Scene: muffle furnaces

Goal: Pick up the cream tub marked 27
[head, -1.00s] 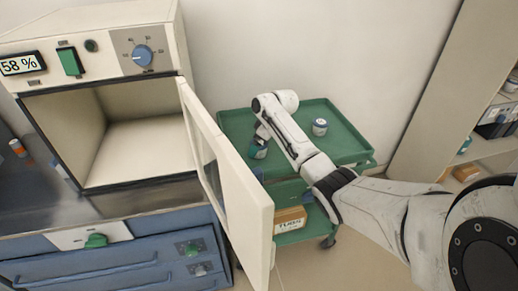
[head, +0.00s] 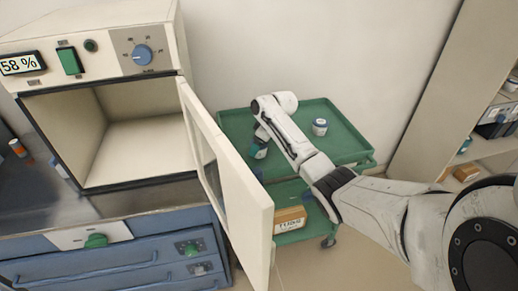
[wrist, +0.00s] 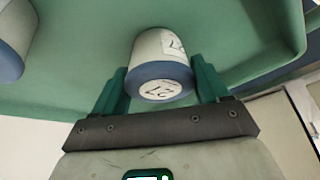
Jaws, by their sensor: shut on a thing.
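The cream tub marked 27 (wrist: 161,62) has a blue-grey band and a round white label with 27 on its end, seen close up in the wrist view. My gripper (wrist: 160,84) is shut on it, with one green finger on each side. In the head view my gripper (head: 260,149) is low over the left part of the green trolley's top tray (head: 345,147). The tub is mostly hidden there by my gripper and arm. I cannot tell whether it still touches the tray.
Another tub, white and blue (head: 319,127), stands on the tray to the right; one shows at the left edge in the wrist view (wrist: 12,45). The open furnace door (head: 232,180) stands close left of the trolley. A cardboard box (head: 290,219) sits on the lower shelf.

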